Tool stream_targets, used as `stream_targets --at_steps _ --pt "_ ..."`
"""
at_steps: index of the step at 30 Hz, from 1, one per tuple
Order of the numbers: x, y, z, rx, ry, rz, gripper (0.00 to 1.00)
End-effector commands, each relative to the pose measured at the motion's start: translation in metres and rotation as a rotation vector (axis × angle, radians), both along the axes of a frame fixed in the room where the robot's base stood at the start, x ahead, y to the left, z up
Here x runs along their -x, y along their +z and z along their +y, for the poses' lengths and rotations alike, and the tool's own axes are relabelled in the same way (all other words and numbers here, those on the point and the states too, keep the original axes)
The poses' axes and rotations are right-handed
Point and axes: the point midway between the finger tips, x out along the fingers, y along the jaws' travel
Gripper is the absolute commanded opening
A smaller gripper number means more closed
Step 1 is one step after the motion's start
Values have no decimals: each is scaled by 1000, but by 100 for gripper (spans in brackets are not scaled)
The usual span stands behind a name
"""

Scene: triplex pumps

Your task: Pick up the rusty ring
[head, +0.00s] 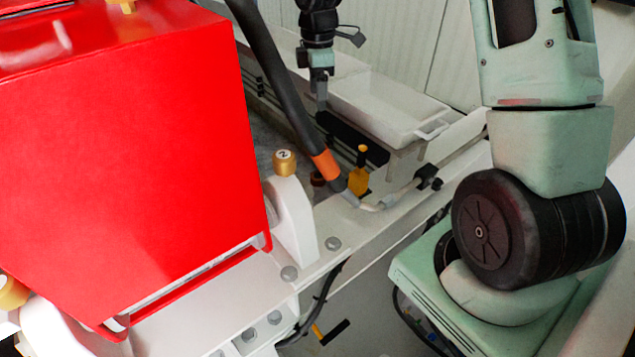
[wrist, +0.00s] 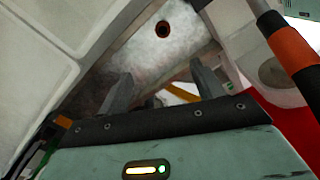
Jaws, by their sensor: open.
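A small rust-brown ring (wrist: 163,29) with a dark centre shows in the wrist view, on a worn grey metal surface. It is at the top, beyond my fingertips and roughly in line with the gap between them. My gripper (wrist: 160,78) is open, with nothing between its two grey fingers. In the head view my gripper (head: 321,95) points down at the top centre, beside the white tray. A small dark brown thing (head: 317,179) sits left of the hose's orange band there; I cannot tell if it is the ring.
A black hose with an orange band (head: 324,163) slants down across the middle. A large red housing (head: 130,160) fills the left. A white tray (head: 385,110) lies right of my gripper. A brass cap (head: 284,163) and a yellow fitting (head: 358,180) stand nearby.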

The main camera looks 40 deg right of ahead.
Motion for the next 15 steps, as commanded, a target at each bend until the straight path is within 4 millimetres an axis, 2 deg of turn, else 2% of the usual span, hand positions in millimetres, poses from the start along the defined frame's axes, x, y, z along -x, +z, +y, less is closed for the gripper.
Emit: stream_targets --at_steps 2,12,15 --pt "0 -15 0 0 0 0 67" --pt "0 -65 0 0 0 0 67" --pt "0 -74 0 0 0 -1 67"
